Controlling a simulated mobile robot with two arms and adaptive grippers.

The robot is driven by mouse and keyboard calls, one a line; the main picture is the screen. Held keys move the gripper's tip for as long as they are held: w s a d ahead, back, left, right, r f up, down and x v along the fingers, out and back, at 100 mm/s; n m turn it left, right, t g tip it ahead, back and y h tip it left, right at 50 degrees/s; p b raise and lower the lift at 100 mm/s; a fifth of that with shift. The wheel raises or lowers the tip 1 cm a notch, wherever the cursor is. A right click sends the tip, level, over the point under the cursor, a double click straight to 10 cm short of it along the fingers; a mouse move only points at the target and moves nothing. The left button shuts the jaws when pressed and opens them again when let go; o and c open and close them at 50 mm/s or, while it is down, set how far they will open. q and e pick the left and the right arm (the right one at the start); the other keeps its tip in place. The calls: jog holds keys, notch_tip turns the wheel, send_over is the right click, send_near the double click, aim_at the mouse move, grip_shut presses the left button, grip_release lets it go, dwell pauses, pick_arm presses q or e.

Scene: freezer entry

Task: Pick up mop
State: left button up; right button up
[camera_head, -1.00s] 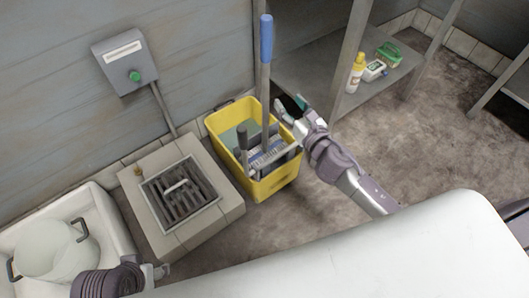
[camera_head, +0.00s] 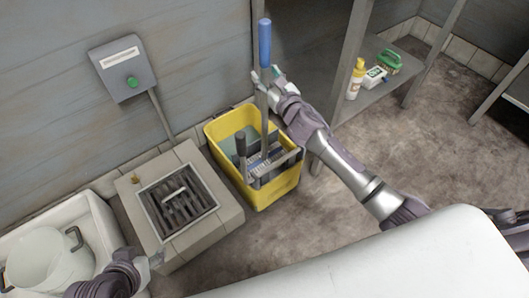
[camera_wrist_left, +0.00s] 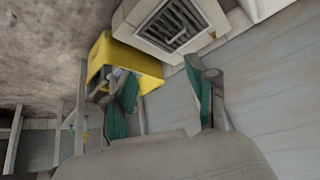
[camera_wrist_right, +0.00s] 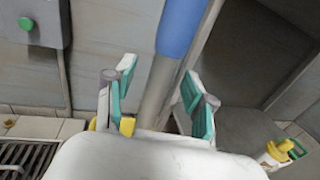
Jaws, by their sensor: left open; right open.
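The mop (camera_head: 264,70) stands upright in the yellow bucket (camera_head: 283,187), with a grey pole and a blue grip at the top. My right gripper (camera_head: 264,76) is open at the pole just below the blue grip. In the right wrist view the mop pole (camera_wrist_right: 160,85) runs between the open fingers of my right gripper (camera_wrist_right: 155,95), and I see no finger closed on it. The mop's lower end is down in the bucket. My left gripper (camera_head: 155,258) is low at the left beside the drain block, open and empty; its fingers (camera_wrist_left: 165,95) spread apart in the left wrist view.
A drain block with a grate (camera_head: 178,200) sits left of the bucket. A white sink (camera_head: 100,225) holding a white pot (camera_head: 45,258) is at far left. A shelf (camera_head: 345,110) with a yellow bottle (camera_head: 356,80) stands right of the mop. A grey box (camera_head: 122,70) is on the wall.

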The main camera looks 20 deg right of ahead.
jog(key=shift+w+a, duration=0.1)
jog(key=shift+w, duration=0.65)
jog(key=shift+c, duration=0.4)
grip_shut()
jog(key=shift+r, duration=0.1)
